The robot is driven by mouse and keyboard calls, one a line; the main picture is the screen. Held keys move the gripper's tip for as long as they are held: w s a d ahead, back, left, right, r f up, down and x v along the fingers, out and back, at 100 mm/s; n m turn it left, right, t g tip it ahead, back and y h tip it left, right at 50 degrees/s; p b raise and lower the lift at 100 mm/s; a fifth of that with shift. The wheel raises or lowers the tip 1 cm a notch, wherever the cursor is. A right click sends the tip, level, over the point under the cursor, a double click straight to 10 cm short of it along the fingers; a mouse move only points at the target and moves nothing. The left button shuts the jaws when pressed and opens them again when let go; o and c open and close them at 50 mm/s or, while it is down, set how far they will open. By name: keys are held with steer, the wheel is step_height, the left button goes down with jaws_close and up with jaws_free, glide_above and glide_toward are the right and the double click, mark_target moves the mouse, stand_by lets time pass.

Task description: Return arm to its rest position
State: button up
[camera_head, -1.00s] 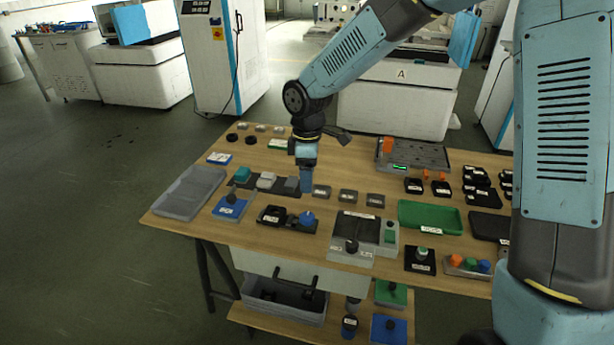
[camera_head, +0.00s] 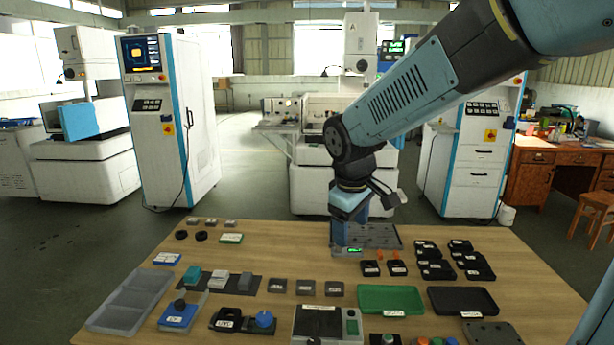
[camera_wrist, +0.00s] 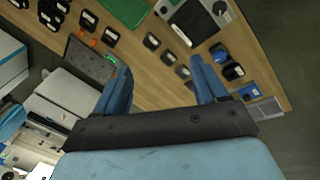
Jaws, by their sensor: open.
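My gripper (camera_head: 347,236) hangs from my blue arm above the back of the wooden table (camera_head: 270,255) in the head view. In the wrist view, the two blue fingers of my gripper (camera_wrist: 166,88) stand wide apart with nothing between them.
White machines, such as the tall cabinet (camera_head: 190,120), stand behind. Open floor (camera_head: 60,250) lies left of the table.

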steer(key=s+d+r+m+t, duration=0.1)
steer(key=s+d+r+m, duration=0.2)
steer(key=s+d+m, duration=0.2)
steer(key=s+d+r+m+t, duration=0.1)
steer(key=s+d+r+m, duration=0.2)
steer(key=s+d, duration=0.6)
steer(key=shift+s+d+r+m+t+y, duration=0.2)
steer(key=shift+s+m+t+y, duration=0.2)
steer(key=shift+s+m, duration=0.4)
